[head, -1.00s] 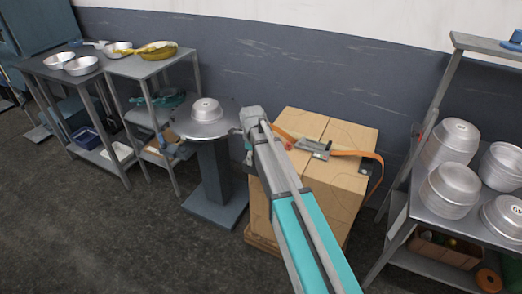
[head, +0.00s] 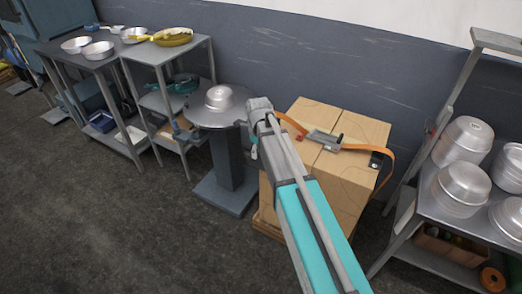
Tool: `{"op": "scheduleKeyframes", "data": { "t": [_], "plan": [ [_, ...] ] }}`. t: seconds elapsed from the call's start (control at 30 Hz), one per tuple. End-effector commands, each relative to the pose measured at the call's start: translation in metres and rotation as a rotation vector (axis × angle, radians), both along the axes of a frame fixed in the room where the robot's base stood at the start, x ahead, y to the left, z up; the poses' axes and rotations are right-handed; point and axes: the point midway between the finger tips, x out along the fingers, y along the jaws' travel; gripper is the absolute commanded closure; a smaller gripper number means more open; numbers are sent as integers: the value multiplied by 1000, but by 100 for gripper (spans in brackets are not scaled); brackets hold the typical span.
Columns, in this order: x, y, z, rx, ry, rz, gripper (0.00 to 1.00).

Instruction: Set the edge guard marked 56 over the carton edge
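A tan carton stack (head: 318,180) stands right of centre on a low base. An orange strap (head: 294,122) runs across its top, with a grey metal tensioner (head: 325,140) on it. A small dark piece (head: 377,161) sits by the strap at the carton's right edge. I cannot tell whether it is an edge guard, and no number 56 is readable. My teal and grey arm reaches up in front of the carton's left side. Its far end bends down behind the arm, so my gripper and anything it holds are hidden.
A round grey pedestal table (head: 205,117) with an upturned metal pan (head: 219,98) stands left of the carton. Steel tables (head: 72,58) with pans are further left. A rack (head: 432,205) with stacked pans is close on the right. The floor (head: 110,230) at front left is clear.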

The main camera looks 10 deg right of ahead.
Motion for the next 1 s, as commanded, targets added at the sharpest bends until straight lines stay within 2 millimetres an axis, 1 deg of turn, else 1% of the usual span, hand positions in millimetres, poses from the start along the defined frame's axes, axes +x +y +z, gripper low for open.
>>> {"op": "scheduleKeyframes", "data": {
  "t": [0.17, 0.27, 0.37, 0.73, 0.87, 1.0],
  "plan": [
    [0, 0, 1, 0, 0, 0, 82],
    [0, 0, 6, 0, 0, 0, 82],
    [0, 0, 14, 0, 0, 0, 82],
    [0, 0, 58, 0, 0, 0, 82],
    [0, 0, 67, 0, 0, 0, 82],
    [0, 0, 69, 0, 0, 0, 82]
  ]
}}
